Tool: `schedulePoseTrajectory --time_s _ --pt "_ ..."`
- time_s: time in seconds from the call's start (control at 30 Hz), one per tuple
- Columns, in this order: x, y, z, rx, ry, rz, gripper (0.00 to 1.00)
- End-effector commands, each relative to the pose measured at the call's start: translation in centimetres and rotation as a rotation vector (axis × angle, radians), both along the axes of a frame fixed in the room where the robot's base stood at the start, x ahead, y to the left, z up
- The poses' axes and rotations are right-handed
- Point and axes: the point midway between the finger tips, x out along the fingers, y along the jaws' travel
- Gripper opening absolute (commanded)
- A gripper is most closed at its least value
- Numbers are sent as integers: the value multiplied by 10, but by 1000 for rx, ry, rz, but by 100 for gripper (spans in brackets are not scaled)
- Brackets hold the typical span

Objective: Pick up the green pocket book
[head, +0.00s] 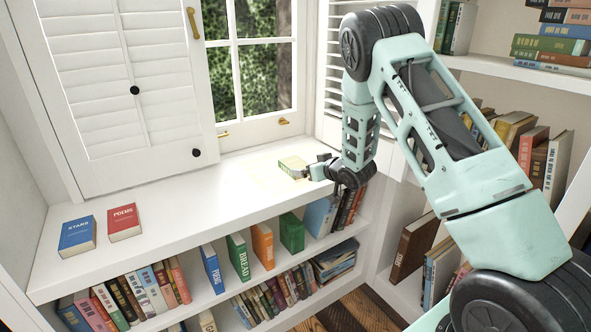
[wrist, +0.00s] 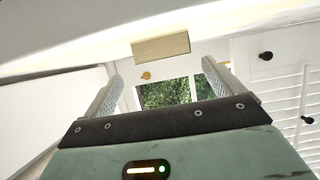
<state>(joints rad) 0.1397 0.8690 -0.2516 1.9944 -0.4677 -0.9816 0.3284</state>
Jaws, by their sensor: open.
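The green pocket book (head: 292,166) lies on the white window ledge below the window, with its pale page block facing my gripper. In the wrist view the book shows as a tan block (wrist: 160,47), ahead of the gap between my fingers. My gripper (head: 314,169) is low over the ledge, just right of the book in the head view. In the wrist view my gripper (wrist: 160,74) is open, with nothing between its fingers. The far side of the book is hidden.
A blue book (head: 77,236) and a red book (head: 124,222) lie at the ledge's left end. The ledge (head: 190,205) is clear between them and the green book. Shelves of books stand below and at right. The window (head: 262,55) and shutters rise behind.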

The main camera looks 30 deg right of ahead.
Motion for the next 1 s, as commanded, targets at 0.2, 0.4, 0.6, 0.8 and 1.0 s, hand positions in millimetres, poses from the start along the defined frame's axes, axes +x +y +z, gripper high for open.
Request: schedulePoseTrajectory --time_s 0.2,0.4,0.6,0.8,1.0 --pt "23 1 -10 0 0 -1 93" --pt "39 5 -17 -1 0 2 93" --pt "65 8 -27 -2 0 1 93" --pt "73 8 -30 0 0 -1 93" --pt "72 8 -30 0 0 -1 76"
